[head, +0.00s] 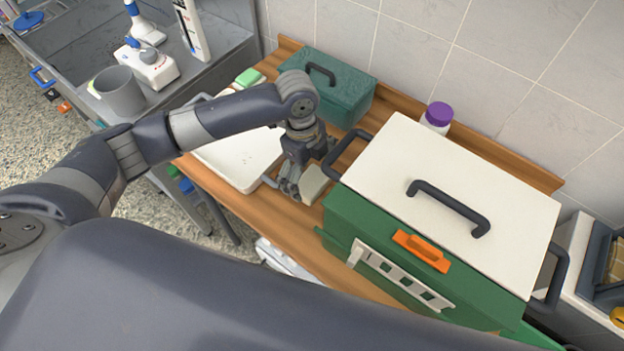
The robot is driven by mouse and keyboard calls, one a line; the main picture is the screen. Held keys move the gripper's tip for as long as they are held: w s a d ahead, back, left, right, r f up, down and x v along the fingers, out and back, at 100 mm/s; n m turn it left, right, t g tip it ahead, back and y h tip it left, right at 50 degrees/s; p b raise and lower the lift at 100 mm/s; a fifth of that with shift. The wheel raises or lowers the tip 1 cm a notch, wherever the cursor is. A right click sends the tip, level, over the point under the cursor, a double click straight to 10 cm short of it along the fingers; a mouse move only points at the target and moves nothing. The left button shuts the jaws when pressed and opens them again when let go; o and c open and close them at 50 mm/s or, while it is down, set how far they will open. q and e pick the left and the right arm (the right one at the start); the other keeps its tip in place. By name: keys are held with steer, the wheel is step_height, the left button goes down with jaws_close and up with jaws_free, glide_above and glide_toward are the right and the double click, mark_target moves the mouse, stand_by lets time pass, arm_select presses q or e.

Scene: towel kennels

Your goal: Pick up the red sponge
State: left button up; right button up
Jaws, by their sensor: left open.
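I cannot make out a red sponge in the head view. My left gripper (300,187) points down over the wooden bench (297,234), in the gap between a white tray (238,166) and a large green box (345,222). It is open. A pale beige block-like shape (314,184) shows right at its fingers; I cannot tell what it is or whether they touch it. My left arm hides part of the tray and the bench behind it. My right gripper is not in view.
The green box has a white lid (400,165) with dark handles and an orange latch (421,251). Behind stand a teal box (335,90) and a purple-capped jar (437,116). A green block (249,77) lies at back left. A grey cup (120,92) stands farther left.

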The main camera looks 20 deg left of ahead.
arm_select(q)
steer(key=shift+s+f, duration=0.15)
steer(key=shift+f, duration=1)
steer(key=shift+d, duration=0.1)
steer(key=c, duration=0.6)
steer(key=shift+c, duration=1.7)
steer(key=shift+r, duration=0.65)
step_height(320, 180, up, 2)
steer(key=shift+r+b, duration=0.1)
steer(key=shift+b, duration=0.65)
steer(key=s+b, duration=0.1)
steer(key=s, duration=0.4)
steer(key=s+a+r, duration=0.1)
steer(key=s, duration=0.3)
steer(key=s+b, duration=0.1)
steer(key=s, duration=0.4)
steer(key=shift+s+a+r+b, duration=0.15)
steer(key=shift+s+a+b, duration=0.1)
steer(key=shift+s+b, duration=0.1)
steer(key=shift+s+a+r, duration=0.1)
steer(key=shift+s, duration=0.5)
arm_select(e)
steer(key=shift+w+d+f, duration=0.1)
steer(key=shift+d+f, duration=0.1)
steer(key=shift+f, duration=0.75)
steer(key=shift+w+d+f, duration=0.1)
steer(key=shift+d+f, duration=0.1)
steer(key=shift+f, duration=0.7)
arm_select(q)
steer(key=shift+o, duration=0.5)
